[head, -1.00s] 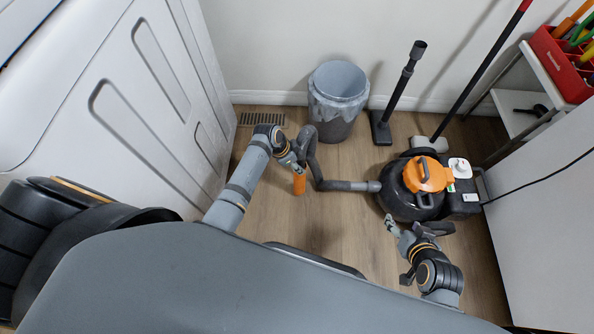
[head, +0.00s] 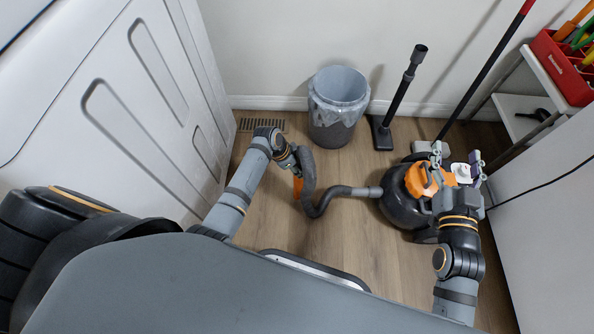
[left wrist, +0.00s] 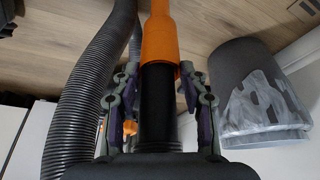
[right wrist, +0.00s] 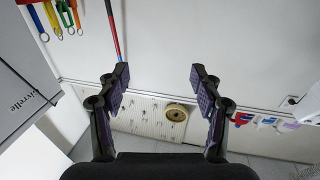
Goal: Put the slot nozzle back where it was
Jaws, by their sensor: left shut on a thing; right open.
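The orange slot nozzle (head: 298,187) points down below my left gripper (head: 288,160) in the head view. In the left wrist view the nozzle (left wrist: 158,35) sits on a black tube (left wrist: 158,90), and my left gripper (left wrist: 160,80) is shut around that tube. The grey ribbed hose (head: 318,207) runs from the vacuum cleaner (head: 400,195) up to the left gripper. My right gripper (head: 457,160) is open over the vacuum, and the right wrist view shows nothing between its fingers (right wrist: 158,80).
A grey bin (head: 338,118) with a clear liner stands by the wall. A black floor tool (head: 384,132) stands beside it. A shelf with a red tool box (head: 565,72) is at the right. Pegboard (right wrist: 140,115) shows in the right wrist view.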

